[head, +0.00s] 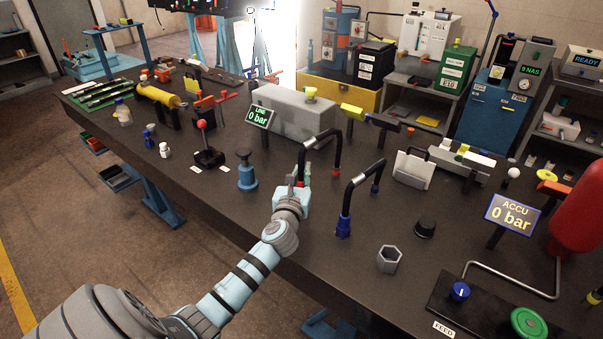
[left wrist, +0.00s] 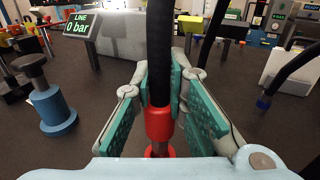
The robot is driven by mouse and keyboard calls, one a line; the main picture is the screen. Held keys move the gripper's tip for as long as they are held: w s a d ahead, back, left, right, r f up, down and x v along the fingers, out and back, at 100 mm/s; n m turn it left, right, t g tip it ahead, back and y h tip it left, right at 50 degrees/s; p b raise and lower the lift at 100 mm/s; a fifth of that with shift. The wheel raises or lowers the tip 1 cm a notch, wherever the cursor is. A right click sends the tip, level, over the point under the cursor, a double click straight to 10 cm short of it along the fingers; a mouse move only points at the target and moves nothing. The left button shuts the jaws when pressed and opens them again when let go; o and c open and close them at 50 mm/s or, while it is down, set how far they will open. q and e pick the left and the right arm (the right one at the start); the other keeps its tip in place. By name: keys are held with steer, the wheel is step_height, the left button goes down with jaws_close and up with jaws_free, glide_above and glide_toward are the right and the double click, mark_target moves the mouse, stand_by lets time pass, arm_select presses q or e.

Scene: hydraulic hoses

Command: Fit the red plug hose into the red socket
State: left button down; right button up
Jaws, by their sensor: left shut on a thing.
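The red plug hose (head: 335,148) is a black arched hose with red ends. My left gripper (head: 302,188) is shut on its near end. In the left wrist view the black hose (left wrist: 160,60) stands upright between the green-padded fingers of the left gripper (left wrist: 160,100). Its red collar (left wrist: 160,123) sits between the fingers, with a short metal tip below it. A red part (left wrist: 148,152) shows around the tip's lower end; I cannot tell whether it is the red socket or whether the tip is inside it. The hose's far end stands on the bench. My right gripper is out of view.
A blue-ended hose (head: 349,197) stands to the right. A blue plunger-like post (head: 246,172) stands to the left. The "LINE 0 bar" display (head: 260,116) and a grey box (head: 297,112) are behind. A grey hexagonal cup (head: 389,259) stands at front right on the dark bench.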

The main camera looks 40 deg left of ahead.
arm_select(q)
steer(key=shift+f+b, duration=1.8)
steer(key=shift+f, duration=0.5)
steer(key=c, duration=1.5)
jaws_free()
steer(key=shift+r, duration=0.1)
steer(key=v, duration=1.2)
